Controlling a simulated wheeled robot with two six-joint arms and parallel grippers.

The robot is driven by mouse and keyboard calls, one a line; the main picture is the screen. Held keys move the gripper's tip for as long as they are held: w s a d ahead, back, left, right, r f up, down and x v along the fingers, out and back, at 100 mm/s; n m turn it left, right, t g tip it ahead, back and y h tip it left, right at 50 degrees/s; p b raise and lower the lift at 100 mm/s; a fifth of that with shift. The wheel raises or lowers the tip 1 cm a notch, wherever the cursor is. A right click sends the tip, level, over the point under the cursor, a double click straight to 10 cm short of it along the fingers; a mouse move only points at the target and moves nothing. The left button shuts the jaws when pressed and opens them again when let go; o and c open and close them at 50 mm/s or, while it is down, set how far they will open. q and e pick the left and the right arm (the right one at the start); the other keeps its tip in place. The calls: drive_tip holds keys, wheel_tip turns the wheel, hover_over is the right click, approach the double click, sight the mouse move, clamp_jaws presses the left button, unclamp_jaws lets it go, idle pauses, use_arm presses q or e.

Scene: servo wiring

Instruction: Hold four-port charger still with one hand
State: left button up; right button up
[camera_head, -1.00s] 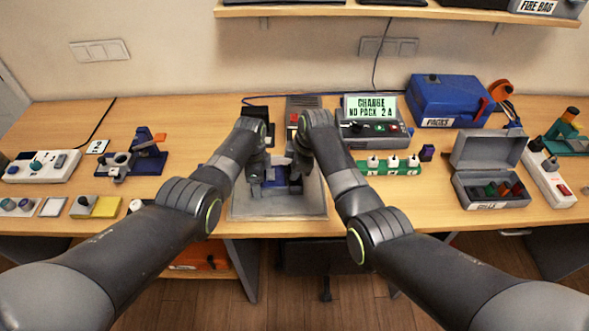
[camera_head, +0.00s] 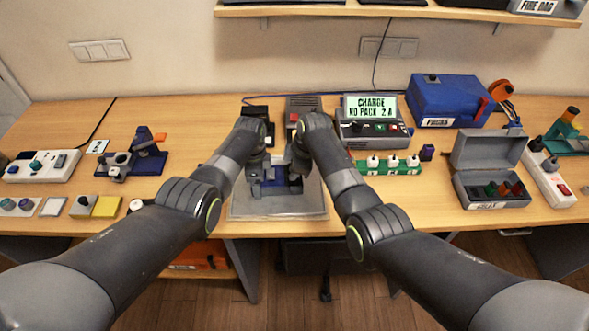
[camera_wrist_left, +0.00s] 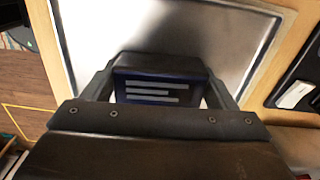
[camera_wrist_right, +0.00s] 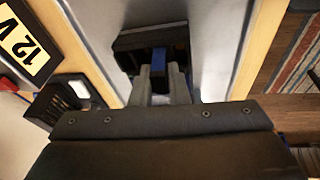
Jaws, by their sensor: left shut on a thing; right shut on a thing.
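A dark blue-black box (camera_wrist_left: 160,90), apparently the four-port charger, shows between the fingers of my left gripper (camera_wrist_left: 160,95) in the left wrist view. It has a blue label with pale lines. My left gripper is shut on it. In the head view the dark blue body (camera_head: 272,184) rests on the grey mat (camera_head: 240,208), low between my two wrists. In the right wrist view my right gripper (camera_wrist_right: 165,75) is shut on a narrow blue piece (camera_wrist_right: 158,58) at a dark, open-fronted part (camera_wrist_right: 128,43). The ports are not clearly visible, and my wrists partly hide the objects.
Behind the mat stand a charger with a lit display (camera_head: 370,106) and a grey unit (camera_head: 303,103). A green strip with several sockets (camera_head: 365,168) lies to the right, near an open grey case (camera_head: 490,190). A blue device (camera_head: 148,152) lies left.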

drive_tip(key=shift+w, duration=0.1)
clamp_jaws()
use_arm(q)
drive_tip(key=shift+f, duration=0.1)
use_arm(e)
drive_tip(key=shift+r, duration=0.45)
use_arm(q)
drive_tip(key=shift+s, duration=0.1)
use_arm(e)
drive_tip(key=shift+r, duration=0.3)
use_arm(q)
drive_tip(key=shift+s+f, duration=0.1)
use_arm(e)
drive_tip(key=shift+w+r, duration=0.15)
drive_tip(key=shift+r, duration=0.5)
drive_tip(key=shift+s+r, duration=0.2)
drive_tip(key=shift+r, duration=0.05)
drive_tip(key=shift+r, duration=1.9)
